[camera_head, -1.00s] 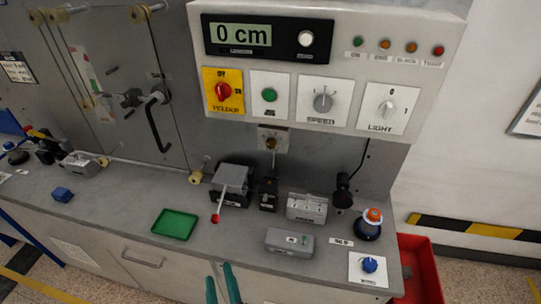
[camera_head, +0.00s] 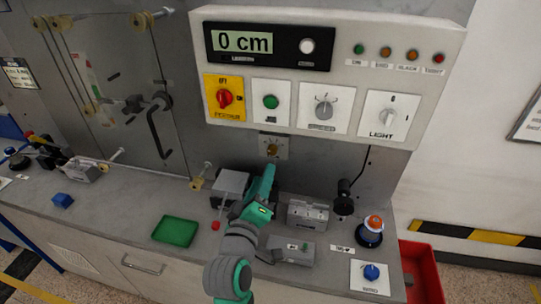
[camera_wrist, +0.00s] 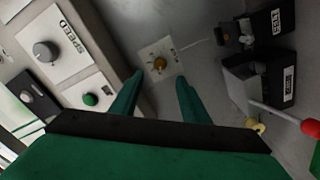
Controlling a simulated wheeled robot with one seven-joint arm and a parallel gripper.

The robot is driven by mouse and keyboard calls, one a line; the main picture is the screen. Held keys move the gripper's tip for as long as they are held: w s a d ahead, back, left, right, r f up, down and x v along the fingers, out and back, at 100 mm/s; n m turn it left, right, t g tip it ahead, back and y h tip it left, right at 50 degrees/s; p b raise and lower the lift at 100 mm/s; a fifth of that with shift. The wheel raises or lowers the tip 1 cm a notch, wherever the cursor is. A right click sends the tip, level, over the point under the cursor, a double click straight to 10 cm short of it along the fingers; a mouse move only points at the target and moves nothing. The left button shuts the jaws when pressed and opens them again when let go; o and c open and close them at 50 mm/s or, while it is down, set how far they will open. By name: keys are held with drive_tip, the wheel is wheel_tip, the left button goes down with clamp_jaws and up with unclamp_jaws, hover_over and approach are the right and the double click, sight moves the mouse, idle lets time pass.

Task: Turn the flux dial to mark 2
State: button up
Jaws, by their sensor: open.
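A small brass dial (camera_head: 272,149) sits on a pale square plate on the grey wall just below the control panel. In the wrist view the brass dial (camera_wrist: 159,64) lies ahead of and between my fingertips, apart from them. No readable label or marks show on its plate, so I cannot confirm that it is the flux dial or read its setting. My gripper (camera_head: 267,178) is raised over the bench below this plate; in the wrist view my gripper (camera_wrist: 160,77) has its two green fingers apart and empty. A blue knob (camera_head: 371,272) on a white plate is at the bench's right.
The control panel (camera_head: 340,64) overhangs the plate with its knobs. A grey-black device (camera_head: 229,187) with a red-tipped lever stands left of my gripper; the red tip (camera_wrist: 310,127) juts in the wrist view. A grey block (camera_head: 307,213) and green tray (camera_head: 175,231) are on the bench.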

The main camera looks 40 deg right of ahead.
sight(272, 152)
drive_tip(key=x, duration=1)
drive_tip(key=shift+w+d, duration=0.1)
drive_tip(key=shift+w, duration=0.05)
drive_tip(key=shift+c, duration=0.4)
drive_tip(key=c, duration=1)
